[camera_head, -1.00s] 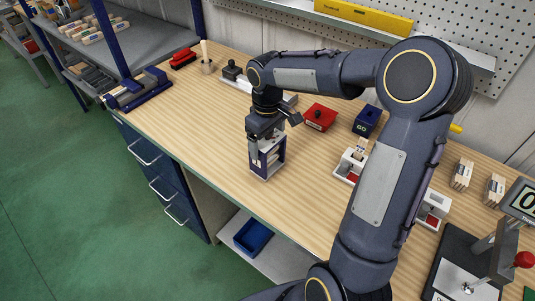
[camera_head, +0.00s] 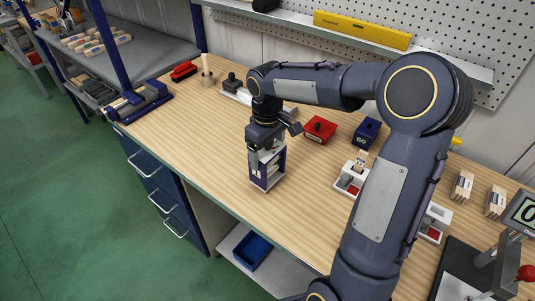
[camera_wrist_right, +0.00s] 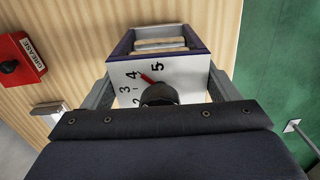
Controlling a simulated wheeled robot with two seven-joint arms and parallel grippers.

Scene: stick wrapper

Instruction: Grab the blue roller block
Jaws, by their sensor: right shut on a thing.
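A blue-sided block with a white face (camera_head: 268,170) stands upright on or just above the wooden bench near its front edge. Pale bars show inside its open side. In the right wrist view its white face (camera_wrist_right: 190,72) carries a numbered dial with a red pointer and a black knob. My right gripper (camera_head: 267,146) is shut on this block from above, one finger on each side. Its fingers also show in the right wrist view (camera_wrist_right: 160,92). Another blue device with long rollers (camera_head: 138,103) lies at the bench's far left end. My left gripper is not in view.
A red box (camera_head: 319,130) and a small blue box (camera_head: 367,132) stand behind and right of the block. White fixtures (camera_head: 352,176) lie partly behind my right arm. A press (camera_head: 490,265) stands at the right. The bench left of the block is clear.

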